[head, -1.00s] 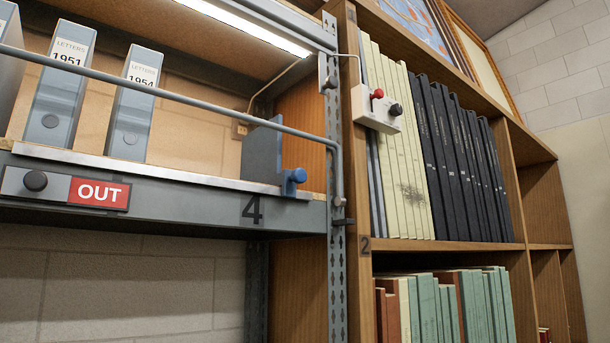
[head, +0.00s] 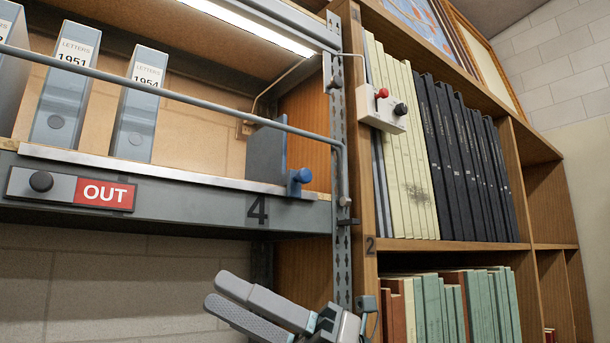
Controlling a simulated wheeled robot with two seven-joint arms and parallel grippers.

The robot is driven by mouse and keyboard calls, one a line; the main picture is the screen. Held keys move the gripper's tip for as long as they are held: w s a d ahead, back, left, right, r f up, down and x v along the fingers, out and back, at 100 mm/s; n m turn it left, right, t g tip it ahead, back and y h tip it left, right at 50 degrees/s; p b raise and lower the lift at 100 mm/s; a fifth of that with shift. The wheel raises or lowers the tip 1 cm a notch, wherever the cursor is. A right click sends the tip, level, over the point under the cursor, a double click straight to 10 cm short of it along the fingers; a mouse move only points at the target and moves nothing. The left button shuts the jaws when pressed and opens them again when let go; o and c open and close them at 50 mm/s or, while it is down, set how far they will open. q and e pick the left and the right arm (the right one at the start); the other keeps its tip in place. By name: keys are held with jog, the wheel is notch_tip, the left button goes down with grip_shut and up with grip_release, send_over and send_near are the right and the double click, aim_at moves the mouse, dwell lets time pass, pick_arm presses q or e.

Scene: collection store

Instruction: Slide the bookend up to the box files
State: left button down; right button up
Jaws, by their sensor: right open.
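The bookend (head: 265,155) is a blue-grey upright plate with a blue knob (head: 299,177) at its front. It stands near the right end of the shelf marked 4. The box files stand to the left: the LETTERS 1954 file (head: 139,105), the LETTERS 1951 file (head: 66,90) and one cut off at the left edge (head: 8,70). A wide gap lies between the 1954 file and the bookend. My right gripper (head: 228,296) is below the shelf, open and empty, its fingers pointing left. It is apart from the bookend. My left gripper is not in view.
A grey rail (head: 190,101) runs across the shelf front, above the metal edge (head: 160,172). An OUT slider with a black knob (head: 41,181) is on the shelf's front face. A switch box (head: 383,110) is on the post beside the bookcase at right.

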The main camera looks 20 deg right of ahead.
notch_tip(320, 180, up, 4)
jog(key=n+t+h, duration=0.1)
jog(key=t+h, duration=0.1)
jog(key=h, duration=0.2)
jog(key=m+t+h, duration=0.7)
jog(key=t+h, duration=0.5)
jog(key=h, duration=0.1)
send_near(307, 174)
jog(key=v, duration=0.7)
jog(key=shift+w+a, duration=0.1)
jog(key=shift+a, duration=0.1)
jog(key=p+x, duration=0.7)
jog(key=x, duration=0.9)
jog(key=shift+r+p, duration=0.15)
jog(key=shift+p, duration=0.25)
jog(key=shift+w+a+p, duration=0.1)
jog(key=shift+w+p, duration=0.2)
jog(key=shift+w, duration=0.4)
